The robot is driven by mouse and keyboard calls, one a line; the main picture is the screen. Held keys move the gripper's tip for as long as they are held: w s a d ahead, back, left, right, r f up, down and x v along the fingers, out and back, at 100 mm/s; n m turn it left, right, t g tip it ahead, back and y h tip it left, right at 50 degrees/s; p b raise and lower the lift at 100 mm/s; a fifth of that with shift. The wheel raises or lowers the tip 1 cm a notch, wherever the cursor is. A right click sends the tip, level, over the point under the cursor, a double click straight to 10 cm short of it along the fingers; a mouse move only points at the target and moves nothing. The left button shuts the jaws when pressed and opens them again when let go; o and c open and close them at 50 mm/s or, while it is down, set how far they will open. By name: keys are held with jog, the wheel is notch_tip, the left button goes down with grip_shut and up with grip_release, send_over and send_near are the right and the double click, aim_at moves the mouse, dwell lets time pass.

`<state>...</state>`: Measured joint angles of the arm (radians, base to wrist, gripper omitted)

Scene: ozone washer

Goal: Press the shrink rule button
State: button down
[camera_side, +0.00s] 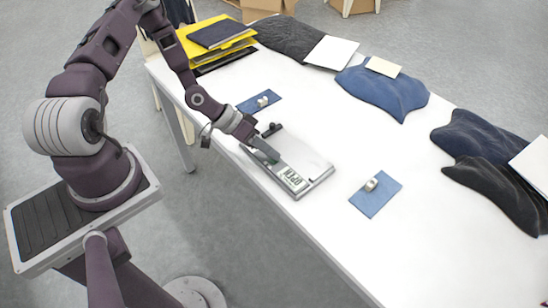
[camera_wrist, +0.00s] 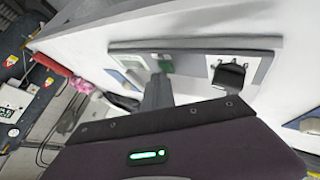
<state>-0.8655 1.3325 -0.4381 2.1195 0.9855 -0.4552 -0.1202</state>
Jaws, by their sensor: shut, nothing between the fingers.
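A flat grey control panel (camera_side: 312,172) lies on the white table near its front edge. In the wrist view, the fingers (camera_wrist: 158,82) overlap the panel (camera_wrist: 190,55) near a small green patch (camera_wrist: 160,65), with the black part (camera_wrist: 228,75) to the right. I cannot tell which part is the shrink rule button, or whether the fingertips touch the panel.
Blue pads with small pale objects lie on either side, one at the back left (camera_side: 250,106) and one at the right (camera_side: 377,200). Dark and blue folded cloths (camera_side: 385,93) line the far edge. A yellow stack (camera_side: 215,38) stands at the far left. The right-front tabletop is clear.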

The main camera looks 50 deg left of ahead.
aim_at(270, 159)
jog(key=shift+r, duration=0.9)
jog(key=shift+r, duration=2.5)
